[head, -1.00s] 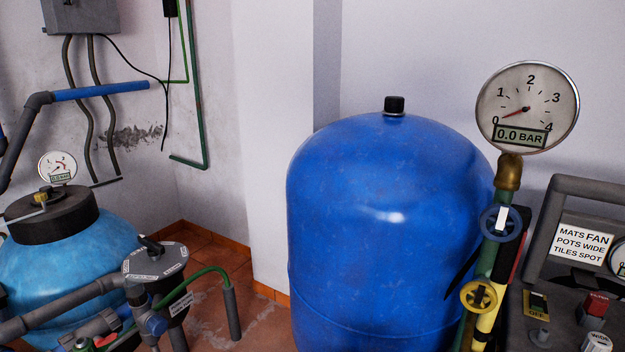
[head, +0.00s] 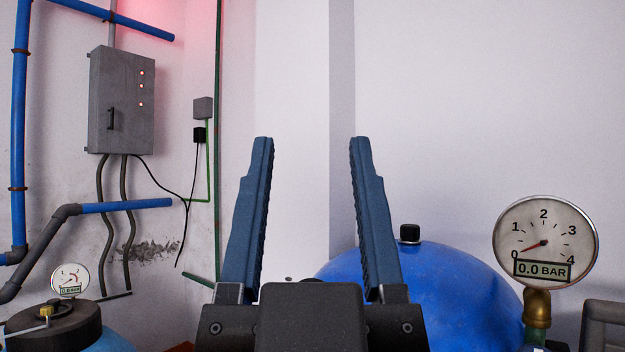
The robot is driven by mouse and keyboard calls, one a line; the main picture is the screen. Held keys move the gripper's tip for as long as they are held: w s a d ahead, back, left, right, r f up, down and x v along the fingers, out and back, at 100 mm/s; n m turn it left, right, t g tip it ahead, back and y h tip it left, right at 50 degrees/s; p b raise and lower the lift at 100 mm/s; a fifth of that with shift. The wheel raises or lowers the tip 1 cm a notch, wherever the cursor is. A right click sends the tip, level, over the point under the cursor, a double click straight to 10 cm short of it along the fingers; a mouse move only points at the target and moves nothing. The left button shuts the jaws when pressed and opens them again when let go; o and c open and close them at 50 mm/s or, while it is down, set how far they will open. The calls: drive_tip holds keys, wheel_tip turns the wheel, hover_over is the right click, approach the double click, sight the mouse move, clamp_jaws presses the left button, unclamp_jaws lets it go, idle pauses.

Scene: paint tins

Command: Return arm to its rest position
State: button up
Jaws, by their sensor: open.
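My gripper (head: 312,145) is in the lower middle of the head view, pointing up. Its two blue fingers stand wide apart with nothing between them. The rest of my arm is mostly out of view.
A round gauge (head: 545,240) reading 0.0 BAR stands at the right. A smaller gauge (head: 70,279) sits on a dark-capped tank (head: 55,330) at lower left. A grey electrical box (head: 122,102) with red lights and blue pipes (head: 18,120) are on the left wall.

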wheel_tip(320, 180, up, 34)
drive_tip(key=p, duration=3.4)
